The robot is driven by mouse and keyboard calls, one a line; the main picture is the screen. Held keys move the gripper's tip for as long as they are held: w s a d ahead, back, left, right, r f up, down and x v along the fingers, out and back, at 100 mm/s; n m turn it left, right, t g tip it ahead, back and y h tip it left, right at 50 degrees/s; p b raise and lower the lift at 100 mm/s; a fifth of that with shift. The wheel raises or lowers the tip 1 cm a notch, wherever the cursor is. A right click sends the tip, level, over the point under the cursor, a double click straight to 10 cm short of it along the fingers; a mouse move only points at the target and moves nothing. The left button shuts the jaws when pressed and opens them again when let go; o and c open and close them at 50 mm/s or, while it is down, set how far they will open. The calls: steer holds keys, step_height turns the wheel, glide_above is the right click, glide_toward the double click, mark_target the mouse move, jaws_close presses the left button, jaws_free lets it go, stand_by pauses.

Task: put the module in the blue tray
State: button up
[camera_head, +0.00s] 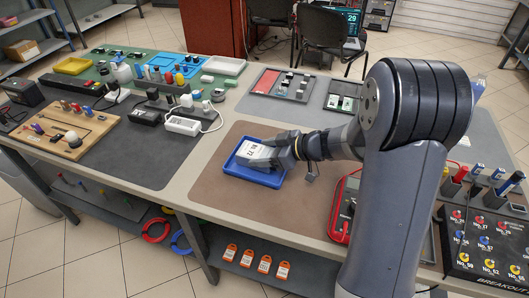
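The blue tray (266,181) sits on the brown mat near the front edge of the table. The module (255,151), a light grey block with a white label and dark print, is over the tray and looks slightly tilted. I cannot tell whether it touches the tray floor. My gripper (279,150) comes in from the right, with its fingers at the module's right part. It looks shut on the module. The fingers and the module hide part of the tray's back and right side.
A red multimeter (343,210) lies right of the tray, partly behind my arm. A wooden board (65,132) with tools and a white power strip (183,125) lie to the left. A black labelled case (488,245) stands at the right.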

steer(key=o, duration=0.3)
steer(key=shift+r, duration=0.15)
steer(key=shift+r+p, duration=0.15)
steer(key=shift+p, duration=0.4)
steer(key=b+v, duration=0.1)
steer(key=v, duration=1.1)
